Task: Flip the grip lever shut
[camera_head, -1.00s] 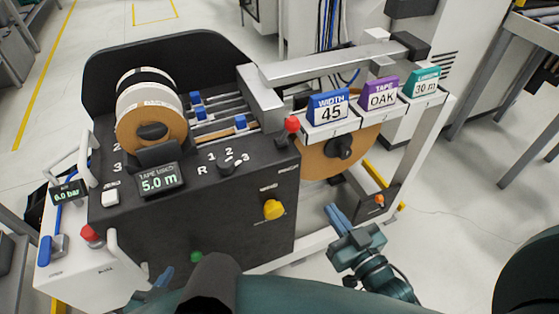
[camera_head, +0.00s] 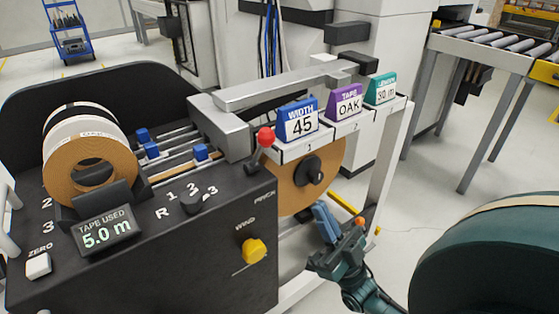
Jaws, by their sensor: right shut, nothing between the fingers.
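A lever with a red ball (camera_head: 265,137) stands at the right edge of the black machine top, below the metal arm. No readable label names it the grip lever. A small orange knob (camera_head: 361,221) shows low at the right, just beside my right gripper (camera_head: 325,222); I cannot tell whether they touch. My right gripper has blue fingers, shut and empty, pointing up in front of the lower part of the tape reel (camera_head: 305,178). My left gripper is out of view.
The black control box (camera_head: 150,260) carries a yellow knob (camera_head: 254,250), a rotary selector (camera_head: 192,201) and a tape display (camera_head: 105,231). Sign cards, including a blue width card (camera_head: 301,121), stand on the white rail (camera_head: 330,137). A roller conveyor (camera_head: 490,47) is behind at right.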

